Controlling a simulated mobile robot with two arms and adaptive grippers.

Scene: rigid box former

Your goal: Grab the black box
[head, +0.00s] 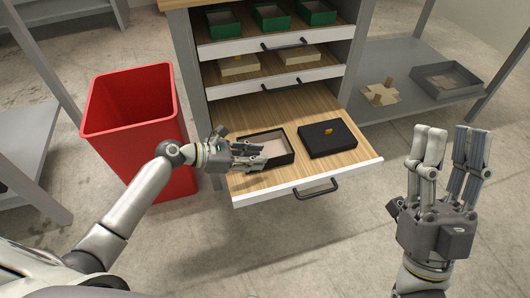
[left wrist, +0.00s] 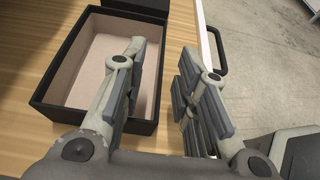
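An open black box (head: 288,157) with a pale lining sits in the pulled-out wooden drawer (head: 348,161). A second black box (head: 341,141), with a dark top and a small yellow-orange mark, lies to its right. My left gripper (head: 258,156) is at the near left side of the open box and hides part of it. In the left wrist view, the open box (left wrist: 62,58) shows with one finger group over its side wall and the other outside it; the fingers are apart and hold nothing. Contact cannot be told. My right gripper (head: 452,138) is open, empty, raised at the right.
A red bin (head: 130,105) stands left of the drawer unit. Upper drawers hold beige boxes (head: 238,66) and green boxes (head: 271,17). A grey shelf (head: 400,100) at right carries a flat cardboard piece (head: 379,94) and a grey tray (head: 447,80). The drawer's front handle (head: 316,190) sticks out.

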